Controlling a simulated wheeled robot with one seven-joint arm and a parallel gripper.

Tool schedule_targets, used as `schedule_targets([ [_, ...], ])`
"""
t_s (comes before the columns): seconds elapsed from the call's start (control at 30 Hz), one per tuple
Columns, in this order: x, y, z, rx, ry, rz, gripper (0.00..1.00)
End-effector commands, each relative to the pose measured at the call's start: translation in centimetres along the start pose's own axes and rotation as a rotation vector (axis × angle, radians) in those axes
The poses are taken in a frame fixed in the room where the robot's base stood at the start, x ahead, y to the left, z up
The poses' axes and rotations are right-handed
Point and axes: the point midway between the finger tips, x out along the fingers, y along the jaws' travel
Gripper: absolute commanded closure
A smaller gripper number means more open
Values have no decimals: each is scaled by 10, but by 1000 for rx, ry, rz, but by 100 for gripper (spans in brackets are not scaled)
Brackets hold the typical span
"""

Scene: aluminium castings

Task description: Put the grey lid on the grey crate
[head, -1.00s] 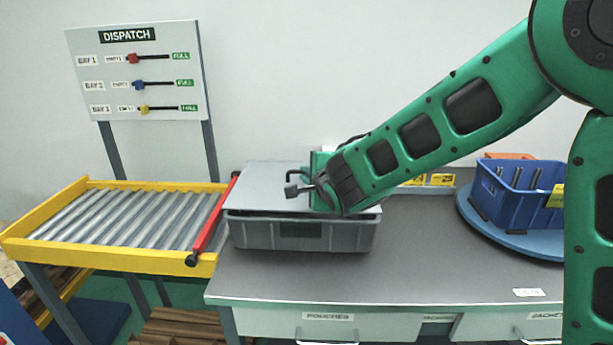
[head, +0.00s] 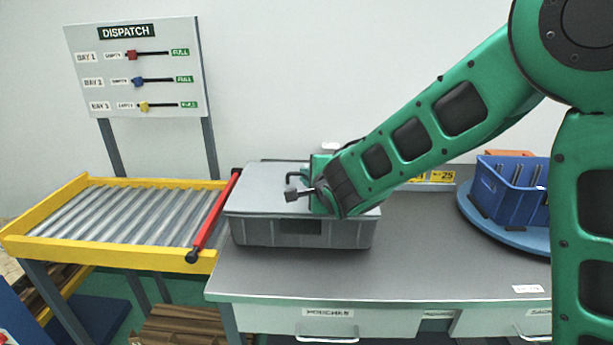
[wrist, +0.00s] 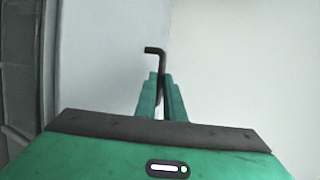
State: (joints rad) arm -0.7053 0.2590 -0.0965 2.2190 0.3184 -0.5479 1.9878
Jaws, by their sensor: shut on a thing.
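The grey lid (head: 262,185) lies flat over the top of the grey crate (head: 258,233), with no clear gap along the front edge. The crate stands at the left end of the workbench. My gripper (head: 311,191) is above the right part of the lid. In the wrist view, my gripper's green fingers (wrist: 161,100) are shut on a thin black bent handle (wrist: 156,52), and the pale lid surface (wrist: 100,65) spreads beyond. My arm hides the lid's right rear part in the head view.
A roller conveyor (head: 130,215) with a yellow frame and a red bar (head: 214,218) at its end adjoins the bench on the left. A blue bin (head: 507,190) stands on a blue round turntable (head: 515,235) at right. The bench (head: 430,265) between is clear.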

Motion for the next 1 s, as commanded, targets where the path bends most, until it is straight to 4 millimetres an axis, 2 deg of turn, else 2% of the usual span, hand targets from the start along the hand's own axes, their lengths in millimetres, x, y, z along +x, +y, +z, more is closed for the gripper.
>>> schedule_targets([
  [0.17,1,3,-1,0,0,0,100],
  [0.2,1,3,-1,0,0,-1,87],
  [0.27,1,3,-1,0,0,-1,72],
  [0.3,1,3,-1,0,0,-1,69],
  [0.67,-3,3,-1,0,0,0,69],
  [0.77,-14,3,-1,0,0,0,69],
  [1.0,-56,3,-1,0,-1,-2,69],
])
